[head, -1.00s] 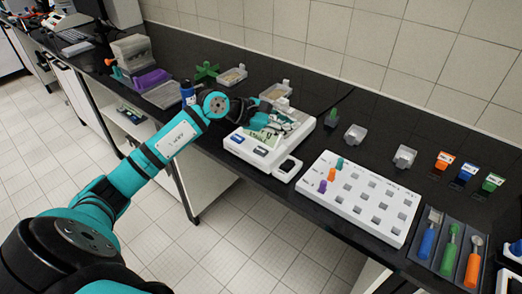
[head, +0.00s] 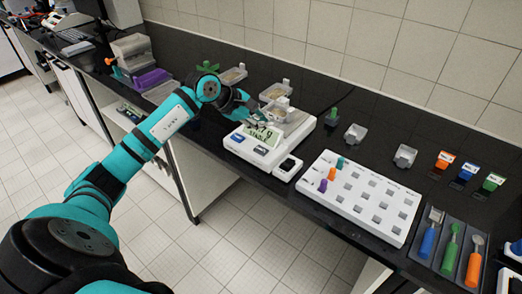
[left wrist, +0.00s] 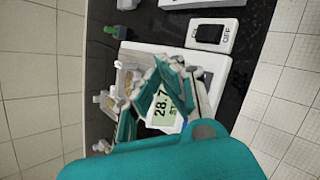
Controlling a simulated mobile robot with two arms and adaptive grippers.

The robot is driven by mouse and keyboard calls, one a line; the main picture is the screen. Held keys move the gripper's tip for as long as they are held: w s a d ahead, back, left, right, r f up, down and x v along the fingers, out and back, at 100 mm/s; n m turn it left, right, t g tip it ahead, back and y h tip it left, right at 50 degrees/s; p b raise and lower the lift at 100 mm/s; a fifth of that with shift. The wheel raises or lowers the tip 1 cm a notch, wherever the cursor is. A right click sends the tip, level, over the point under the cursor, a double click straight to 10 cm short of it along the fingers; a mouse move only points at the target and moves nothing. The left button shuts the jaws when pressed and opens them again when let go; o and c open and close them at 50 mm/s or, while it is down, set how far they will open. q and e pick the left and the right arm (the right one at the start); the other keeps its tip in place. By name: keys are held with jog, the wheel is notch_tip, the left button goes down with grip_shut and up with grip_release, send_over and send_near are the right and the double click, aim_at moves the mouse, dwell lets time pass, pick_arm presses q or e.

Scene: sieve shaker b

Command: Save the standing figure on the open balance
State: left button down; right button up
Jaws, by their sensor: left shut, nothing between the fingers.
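The white open balance (head: 292,138) stands on the black bench in the head view. Its lit display (head: 262,134) is partly covered by my gripper; the head view shows ".79" with a smaller word under it, and the left wrist view shows "28.7" on the display (left wrist: 160,104). A clear dish with tan grains (head: 273,112) is on the balance's pan area. My left gripper (head: 255,117) is shut and empty just above the display's back edge. It also shows in the left wrist view (left wrist: 168,85).
A white rack (head: 352,204) with coloured pegs stands to the right. More dishes (head: 233,75) and a green cross-shaped piece (head: 207,68) are behind.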

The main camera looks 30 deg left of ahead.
aim_at(262, 151)
pick_arm(q)
notch_tip(262, 151, down, 7)
jog(key=b, duration=0.3)
jog(key=shift+f+b, duration=0.15)
jog(key=shift+b, duration=0.25)
jog(key=shift+f, duration=0.25)
jog(key=shift+b, duration=0.3)
dwell(0.5)
jog(key=shift+f+b, duration=0.35)
jog(key=shift+b, duration=0.15)
jog(key=shift+f+b, duration=0.5)
jog(key=shift+b, duration=0.05)
dwell(0.6)
jog(key=shift+r, duration=0.1)
jog(key=shift+r+p, duration=0.3)
jog(key=shift+r, duration=0.5)
